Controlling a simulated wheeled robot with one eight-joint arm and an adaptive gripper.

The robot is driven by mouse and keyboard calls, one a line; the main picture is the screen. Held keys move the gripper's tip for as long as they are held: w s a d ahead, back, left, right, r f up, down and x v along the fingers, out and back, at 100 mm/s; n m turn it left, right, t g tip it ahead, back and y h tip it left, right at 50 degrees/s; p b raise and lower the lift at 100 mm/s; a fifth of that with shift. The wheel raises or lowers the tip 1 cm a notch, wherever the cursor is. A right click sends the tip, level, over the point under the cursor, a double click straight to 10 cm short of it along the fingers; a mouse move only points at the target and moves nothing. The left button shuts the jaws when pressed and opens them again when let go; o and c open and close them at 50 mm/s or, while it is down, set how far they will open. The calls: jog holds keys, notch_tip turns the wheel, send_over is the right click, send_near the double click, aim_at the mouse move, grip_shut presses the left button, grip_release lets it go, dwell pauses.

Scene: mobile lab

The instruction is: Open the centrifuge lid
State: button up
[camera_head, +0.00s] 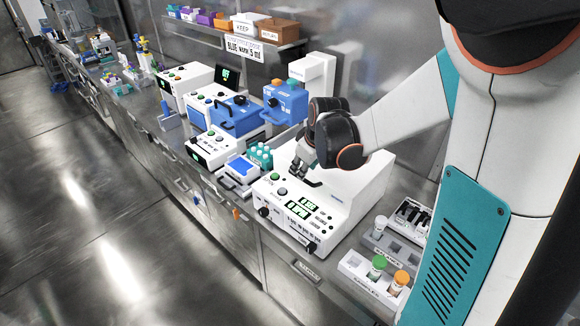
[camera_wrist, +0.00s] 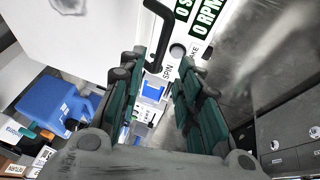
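The centrifuge (camera_head: 350,205) is a white box on the bench with green displays and knobs on its sloped front panel. Its white lid (camera_head: 345,180) looks closed, with a black bent handle (camera_head: 313,183) at its front edge. My gripper (camera_head: 298,170) is over the front of the lid, close beside the handle. In the wrist view the handle (camera_wrist: 162,35) runs from the top down to between the tips of my open gripper (camera_wrist: 160,75). The fingers are apart and hold nothing. I cannot tell whether they touch the handle.
Right of the centrifuge are a rack with orange- and green-capped vials (camera_head: 372,275) and a grey rack (camera_head: 392,238). To its left stand teal bottles (camera_head: 260,156), a small blue-topped device (camera_head: 241,168) and blue machines (camera_head: 285,102). The floor in front (camera_head: 110,230) is clear.

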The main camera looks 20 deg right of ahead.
jog(key=shift+b+x, duration=0.55)
jog(key=shift+x, duration=2.2)
grip_shut()
